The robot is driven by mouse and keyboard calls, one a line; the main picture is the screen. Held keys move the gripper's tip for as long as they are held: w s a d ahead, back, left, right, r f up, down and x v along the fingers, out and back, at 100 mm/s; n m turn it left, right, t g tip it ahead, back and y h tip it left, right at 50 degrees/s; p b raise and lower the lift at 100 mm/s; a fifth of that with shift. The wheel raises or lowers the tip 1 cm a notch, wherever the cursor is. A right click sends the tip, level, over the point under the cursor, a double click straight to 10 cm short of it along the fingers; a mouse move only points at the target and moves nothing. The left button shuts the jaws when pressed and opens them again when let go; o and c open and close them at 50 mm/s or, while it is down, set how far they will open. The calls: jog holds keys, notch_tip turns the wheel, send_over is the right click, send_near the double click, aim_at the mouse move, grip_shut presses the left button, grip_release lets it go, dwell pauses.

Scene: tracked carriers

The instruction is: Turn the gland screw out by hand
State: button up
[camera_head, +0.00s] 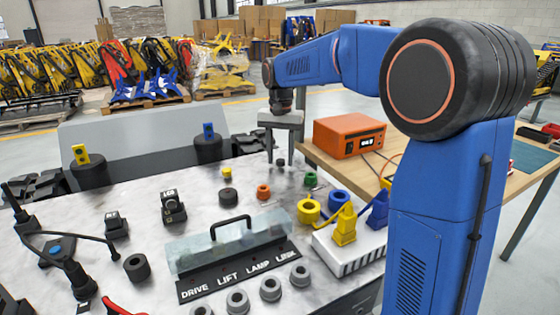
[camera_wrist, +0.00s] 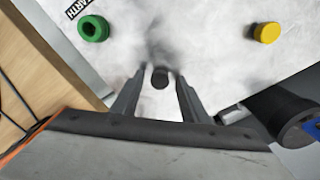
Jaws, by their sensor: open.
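A small dark round piece, which may be the gland screw, stands on the marbled bench top below my gripper (camera_head: 281,150). It shows in the head view (camera_head: 281,162) and in the wrist view (camera_wrist: 160,78). My gripper points down from above and is open. In the wrist view its two fingertips (camera_wrist: 159,74) lie to either side of the dark piece in the picture. I cannot tell whether they are level with it or still above it, and no contact shows. The thread or seat of the piece is not visible.
A green ring (camera_wrist: 93,28) and a yellow cap (camera_wrist: 267,33) lie either side. An orange ring (camera_head: 263,191) and a dark disc (camera_head: 228,196) stand nearby. A clear-covered box (camera_head: 225,242) is in front, an orange instrument (camera_head: 347,137) on the wooden table (camera_head: 318,160), a black post (camera_head: 208,148) behind left.

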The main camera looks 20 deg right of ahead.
jog(key=m, duration=1)
jog(key=c, duration=0.9)
jog(key=shift+o, duration=0.2)
jog(key=n, duration=0.7)
jog(key=shift+n, duration=1.4)
